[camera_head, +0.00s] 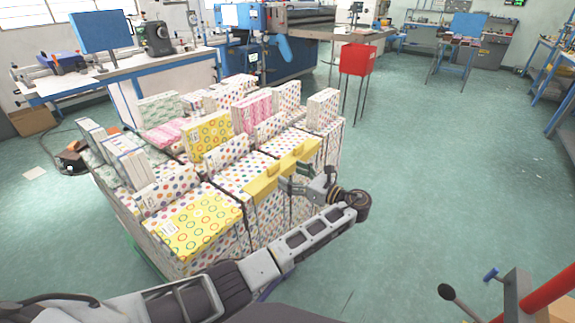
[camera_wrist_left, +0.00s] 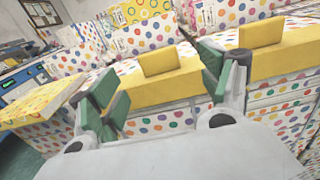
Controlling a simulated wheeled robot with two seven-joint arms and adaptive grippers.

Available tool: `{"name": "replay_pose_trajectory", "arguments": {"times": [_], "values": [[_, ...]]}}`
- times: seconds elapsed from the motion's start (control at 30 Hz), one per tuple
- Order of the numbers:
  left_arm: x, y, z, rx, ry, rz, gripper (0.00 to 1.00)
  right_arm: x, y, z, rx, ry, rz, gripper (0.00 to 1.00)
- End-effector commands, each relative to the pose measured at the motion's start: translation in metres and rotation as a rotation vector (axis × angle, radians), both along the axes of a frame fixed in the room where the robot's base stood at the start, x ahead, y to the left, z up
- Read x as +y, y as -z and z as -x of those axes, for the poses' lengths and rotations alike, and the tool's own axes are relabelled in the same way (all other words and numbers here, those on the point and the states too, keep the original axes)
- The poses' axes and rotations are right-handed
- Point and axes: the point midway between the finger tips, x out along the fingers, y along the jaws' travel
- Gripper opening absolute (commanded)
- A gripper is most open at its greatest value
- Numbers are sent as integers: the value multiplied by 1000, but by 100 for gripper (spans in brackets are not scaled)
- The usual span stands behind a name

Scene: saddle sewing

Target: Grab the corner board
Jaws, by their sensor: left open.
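The yellow corner board (camera_head: 262,187) lies along the front top edge of the patterned box stacks. It has two raised yellow tabs. In the left wrist view the corner board (camera_wrist_left: 176,86) runs across the picture, with one tab (camera_wrist_left: 158,62) between the fingers in the picture and the other tab to the right. My left gripper (camera_head: 287,179) is open in front of the board; its green-padded fingers also show in the left wrist view (camera_wrist_left: 165,84). Nothing is held between them. I cannot tell whether a finger touches the board. My right gripper is not in view.
Patterned boxes (camera_head: 195,222) stand stacked together, with smaller packs on top. A workbench (camera_head: 180,68) with machines stands behind them. A red box on legs (camera_head: 357,59) is farther back. The green floor at right is mostly clear; a red pole (camera_head: 549,291) shows at bottom right.

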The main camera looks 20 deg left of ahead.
Motion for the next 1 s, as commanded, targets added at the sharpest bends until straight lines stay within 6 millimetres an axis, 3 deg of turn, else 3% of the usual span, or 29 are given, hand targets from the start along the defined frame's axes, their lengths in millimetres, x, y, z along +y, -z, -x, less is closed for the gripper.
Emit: {"name": "replay_pose_trajectory", "arguments": {"times": [0.6,0.83,1.0], "values": [[12,0,-4,-1,-1,-1,79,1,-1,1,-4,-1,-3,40],[32,0,-9,-1,-1,-1,79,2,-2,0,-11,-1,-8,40],[49,-1,-15,-1,-1,-1,79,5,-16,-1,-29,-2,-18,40]]}}
